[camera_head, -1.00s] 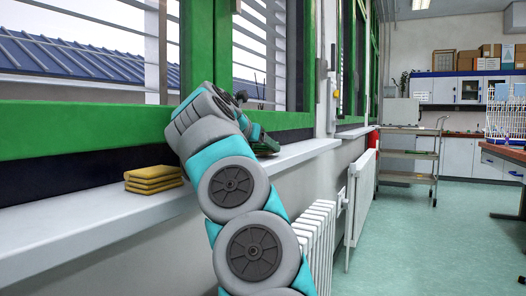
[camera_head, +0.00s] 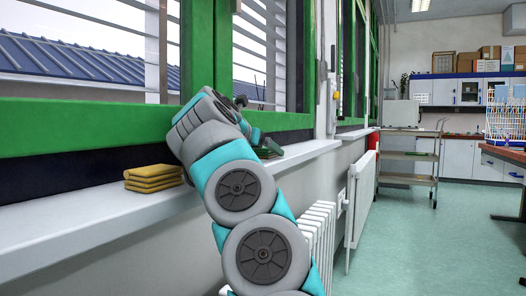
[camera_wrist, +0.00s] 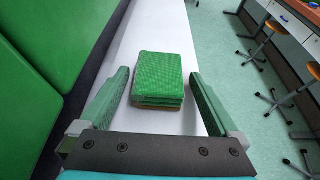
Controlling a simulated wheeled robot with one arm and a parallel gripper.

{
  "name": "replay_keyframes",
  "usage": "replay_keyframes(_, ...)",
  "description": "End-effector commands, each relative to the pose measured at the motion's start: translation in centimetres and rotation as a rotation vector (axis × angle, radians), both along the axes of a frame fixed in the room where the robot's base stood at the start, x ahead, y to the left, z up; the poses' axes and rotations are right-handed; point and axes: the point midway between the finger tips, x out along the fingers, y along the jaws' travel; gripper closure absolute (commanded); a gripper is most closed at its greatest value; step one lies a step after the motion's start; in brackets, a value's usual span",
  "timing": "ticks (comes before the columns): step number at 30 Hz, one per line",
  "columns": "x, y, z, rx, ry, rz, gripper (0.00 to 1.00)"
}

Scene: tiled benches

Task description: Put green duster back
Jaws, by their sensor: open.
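The green duster (camera_wrist: 160,76) is a folded, layered block lying on the white windowsill (camera_wrist: 150,25) in the wrist view. My gripper (camera_wrist: 158,78) is open, with one green finger on each side of the duster and gaps between. Nothing is held. In the head view my gripper (camera_head: 262,143) is over the sill beyond my arm, which hides much of it. The duster is mostly hidden there.
A folded yellow duster (camera_head: 153,178) lies on the sill at the left. A green window frame (camera_head: 80,125) runs along the sill. A white radiator (camera_head: 362,205) is below it. A metal trolley (camera_head: 410,160) stands farther back.

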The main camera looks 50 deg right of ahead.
Motion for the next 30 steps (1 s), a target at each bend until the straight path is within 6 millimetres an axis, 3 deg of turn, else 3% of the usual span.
replay_keyframes(11, -0.1, -0.1, 0.3, -0.001, 0.001, -0.001, 0.04)
replay_keyframes(24, -1.7, 6.2, 2.5, -0.002, -0.001, 0.002, 0.04)
replay_keyframes(30, -2.0, 7.0, 2.8, 0.002, 0.001, -0.001, 0.04)
